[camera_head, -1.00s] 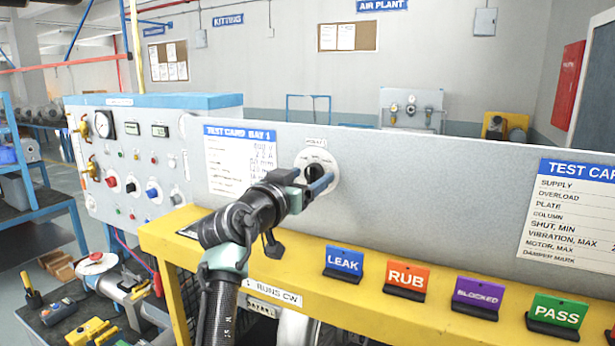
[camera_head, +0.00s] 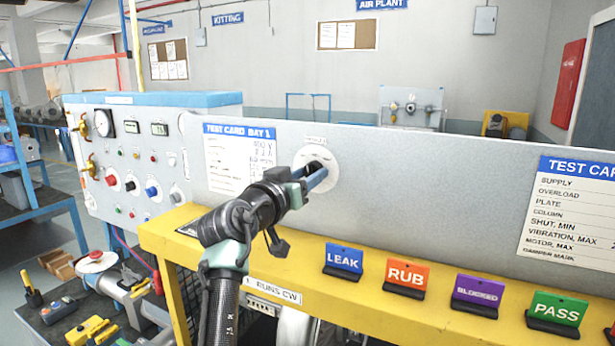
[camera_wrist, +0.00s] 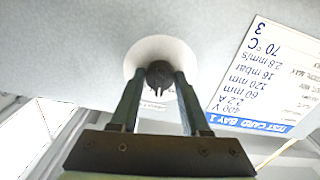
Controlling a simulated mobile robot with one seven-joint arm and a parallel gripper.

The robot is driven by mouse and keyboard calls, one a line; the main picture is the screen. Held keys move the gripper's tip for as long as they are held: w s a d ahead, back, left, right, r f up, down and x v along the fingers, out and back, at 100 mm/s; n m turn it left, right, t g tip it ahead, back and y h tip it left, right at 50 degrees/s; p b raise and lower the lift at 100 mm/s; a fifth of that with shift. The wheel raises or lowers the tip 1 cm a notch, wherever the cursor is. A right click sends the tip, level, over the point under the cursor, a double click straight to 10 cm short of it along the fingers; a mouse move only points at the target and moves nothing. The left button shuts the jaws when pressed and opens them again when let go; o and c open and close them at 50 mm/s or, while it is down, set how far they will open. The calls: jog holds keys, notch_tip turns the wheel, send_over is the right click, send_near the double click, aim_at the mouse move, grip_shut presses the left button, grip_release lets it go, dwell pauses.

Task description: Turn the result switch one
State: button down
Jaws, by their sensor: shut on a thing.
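The result switch is a black knob (camera_wrist: 159,74) on a round white plate on the grey panel. In the head view its white dial plate (camera_head: 329,158) shows, with the knob partly hidden by my fingers. My gripper (camera_head: 314,172) reaches the dial from the lower left. In the wrist view the two fingers of my gripper (camera_wrist: 160,80) stand on either side of the knob, shut on it. The small lettering on the dial is too blurred to read, and I cannot tell the knob's exact setting.
A test card (camera_head: 240,158) hangs left of the dial, another (camera_head: 570,215) at the far right. LEAK (camera_head: 343,261), RUB (camera_head: 406,277), BLOCKED (camera_head: 477,294) and PASS (camera_head: 556,312) signs stand on the yellow ledge (camera_head: 300,275) below. The panel between dial and right card is clear.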

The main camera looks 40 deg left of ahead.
jog(key=shift+n+p, duration=0.4)
jog(key=shift+n, duration=3.5)
jog(key=shift+c, duration=1.9)
grip_release()
jog(key=b+v, duration=0.5)
jog(key=v, duration=0.8)
jog(key=shift+b, duration=0.35)
